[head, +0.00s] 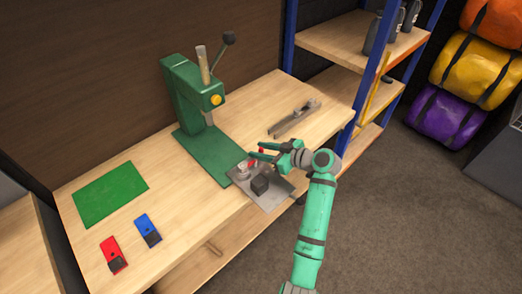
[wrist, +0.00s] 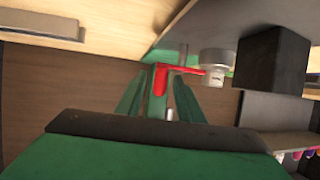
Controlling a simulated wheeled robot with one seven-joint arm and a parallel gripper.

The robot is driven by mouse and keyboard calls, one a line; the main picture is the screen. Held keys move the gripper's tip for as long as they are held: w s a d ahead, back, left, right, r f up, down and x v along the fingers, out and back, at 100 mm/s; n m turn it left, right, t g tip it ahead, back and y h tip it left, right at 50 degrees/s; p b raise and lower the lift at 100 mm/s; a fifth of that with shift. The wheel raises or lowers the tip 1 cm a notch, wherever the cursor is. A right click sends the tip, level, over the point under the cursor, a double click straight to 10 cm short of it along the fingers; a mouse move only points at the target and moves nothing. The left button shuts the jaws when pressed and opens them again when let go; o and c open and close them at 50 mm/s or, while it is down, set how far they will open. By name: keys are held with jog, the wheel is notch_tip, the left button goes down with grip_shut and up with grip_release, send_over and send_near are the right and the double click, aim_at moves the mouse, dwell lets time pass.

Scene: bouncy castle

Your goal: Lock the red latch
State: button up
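The red latch (wrist: 188,69) is a bent red lever in the wrist view. One end meets a pale round post (wrist: 214,66), and its other part points toward my gripper. In the head view only small bits of red (head: 261,150) show near my fingers. My gripper (head: 262,153) is at the bench's front edge, over the grey metal plate (head: 270,200). In the wrist view my green fingers (wrist: 160,98) stand apart on both sides of the latch's handle, with some gap visible. Contact with the handle cannot be made out.
A black block (head: 260,185) stands on the plate beside the post. A green press (head: 190,95) is behind it. A grey metal tool (head: 294,118) lies to the right. A green mat (head: 110,193), a red piece (head: 112,252) and a blue piece (head: 147,229) lie left.

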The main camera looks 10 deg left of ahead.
jog(key=v, duration=1)
jog(key=shift+d+r, duration=0.2)
jog(key=shift+d, duration=0.15)
jog(key=shift+s, duration=0.15)
